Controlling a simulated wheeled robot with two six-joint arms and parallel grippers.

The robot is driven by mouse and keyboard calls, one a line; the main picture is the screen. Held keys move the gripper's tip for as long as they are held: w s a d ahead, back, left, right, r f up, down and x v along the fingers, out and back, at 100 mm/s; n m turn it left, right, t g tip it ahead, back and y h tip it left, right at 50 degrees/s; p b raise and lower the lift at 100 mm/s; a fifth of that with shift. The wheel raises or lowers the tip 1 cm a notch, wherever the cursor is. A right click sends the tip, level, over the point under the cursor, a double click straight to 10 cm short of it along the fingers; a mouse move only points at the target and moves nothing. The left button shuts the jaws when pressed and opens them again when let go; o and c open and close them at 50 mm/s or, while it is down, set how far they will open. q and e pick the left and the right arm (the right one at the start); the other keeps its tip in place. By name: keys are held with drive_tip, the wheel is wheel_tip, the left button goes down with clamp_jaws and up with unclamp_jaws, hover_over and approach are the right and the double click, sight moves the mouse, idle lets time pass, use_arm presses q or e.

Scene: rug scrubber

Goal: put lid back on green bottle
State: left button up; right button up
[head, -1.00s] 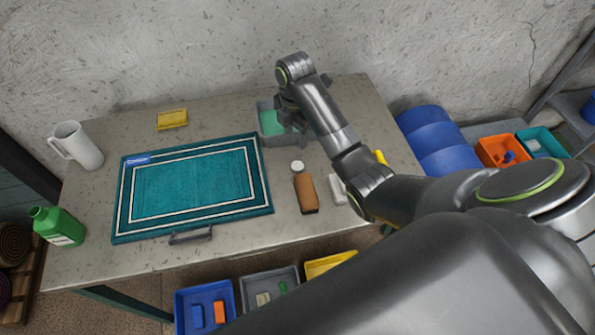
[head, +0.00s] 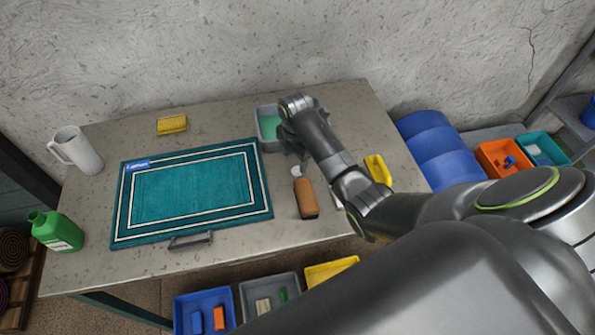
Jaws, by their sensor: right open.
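The green bottle (head: 57,231) stands upright at the left front edge of the table, with a narrow green neck and a pale label. I cannot make out a lid on it, and I see no loose lid. My right gripper (head: 291,153) is open, beside the grey tray and just behind the top of the brown bottle. Its fingers are dark and partly hidden by my forearm, and I see nothing held. My left gripper is not in view.
A grey tray (head: 262,112) with green liquid is behind. A teal rug (head: 190,188) covers the table's middle; a white jug (head: 79,151), yellow sponge (head: 172,124) and yellow item (head: 378,169) stand around it.

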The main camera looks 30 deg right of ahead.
sight(297, 171)
drive_tip(key=shift+d+f+p, duration=0.15)
drive_tip(key=shift+f+p, duration=0.15)
drive_tip(key=shift+f, duration=0.9)
drive_tip(key=shift+d+f+p, duration=0.15)
drive_tip(key=shift+f+p, duration=0.1)
drive_tip(key=shift+f, duration=0.95)
drive_tip(key=c, duration=0.7)
